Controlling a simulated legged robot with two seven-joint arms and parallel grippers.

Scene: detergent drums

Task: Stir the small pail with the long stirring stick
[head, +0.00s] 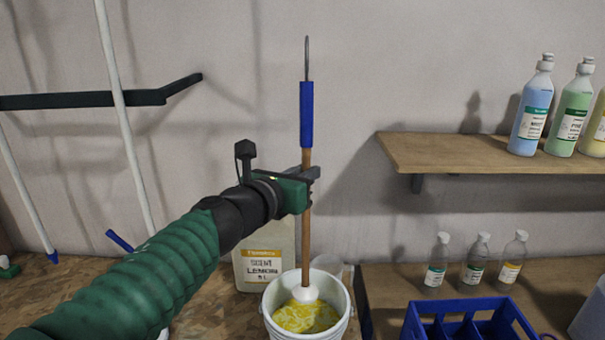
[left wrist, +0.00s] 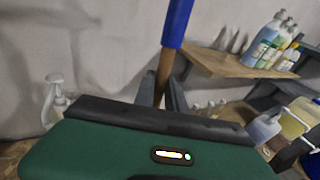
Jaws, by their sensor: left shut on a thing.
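The long stirring stick (head: 306,218) stands nearly upright, with a wooden shaft, a blue grip sleeve, a metal hook on top and a white head at the bottom. My left gripper (head: 307,180) is shut on its wooden shaft below the blue sleeve. The left wrist view also shows the stick (left wrist: 177,30) between the fingers (left wrist: 163,92). The white small pail (head: 341,318) stands below, with yellow, lumpy contents. The stick's white head is inside the pail, at the contents; how deep it sits is hidden. My right gripper is not in view.
A white scent jug (head: 262,262) stands just behind the pail. Right of it are a blue divided crate (head: 425,325) and several small bottles (head: 477,260). A wooden shelf (head: 450,153) with large bottles juts from the wall. White poles (head: 122,100) lean at left.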

